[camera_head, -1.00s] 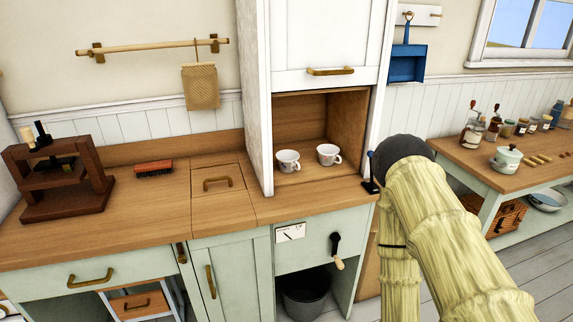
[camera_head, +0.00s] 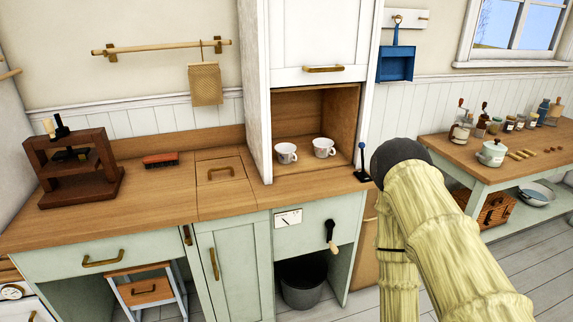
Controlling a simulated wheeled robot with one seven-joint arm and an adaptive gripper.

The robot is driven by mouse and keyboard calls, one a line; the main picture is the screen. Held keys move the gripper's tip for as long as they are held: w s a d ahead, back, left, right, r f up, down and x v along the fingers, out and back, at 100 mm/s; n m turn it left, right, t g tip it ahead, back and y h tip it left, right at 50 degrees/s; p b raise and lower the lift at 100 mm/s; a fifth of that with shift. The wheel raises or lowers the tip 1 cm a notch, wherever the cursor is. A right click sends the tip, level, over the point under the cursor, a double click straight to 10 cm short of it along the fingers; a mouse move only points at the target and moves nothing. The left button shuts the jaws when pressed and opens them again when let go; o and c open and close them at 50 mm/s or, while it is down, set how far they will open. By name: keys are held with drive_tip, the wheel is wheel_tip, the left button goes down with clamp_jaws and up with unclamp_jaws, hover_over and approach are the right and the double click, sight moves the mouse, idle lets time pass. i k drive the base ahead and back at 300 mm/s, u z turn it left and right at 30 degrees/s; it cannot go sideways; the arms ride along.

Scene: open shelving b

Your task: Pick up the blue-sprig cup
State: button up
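Two white cups with dark sprig-like markings stand upright side by side in the open wooden niche of the tall white cabinet. The left cup (camera_head: 286,153) is nearer the niche's left wall, and the right cup (camera_head: 324,147) is a little to its right. Their patterns are too small to tell which one is the blue-sprig cup. My pale, bamboo-like arm fills the right foreground, to the right of the niche. My gripper cannot be made out in this view.
The niche (camera_head: 345,110) has side walls and a cabinet door (camera_head: 320,40) above. A small blue-black lever (camera_head: 362,163) stands on the counter right of the niche.

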sight(288, 156)
drive_tip(key=k, duration=0.15)
drive_tip(key=z, duration=1.8)
drive_tip(key=i, duration=1.35)
drive_tip(key=u, duration=1.45)
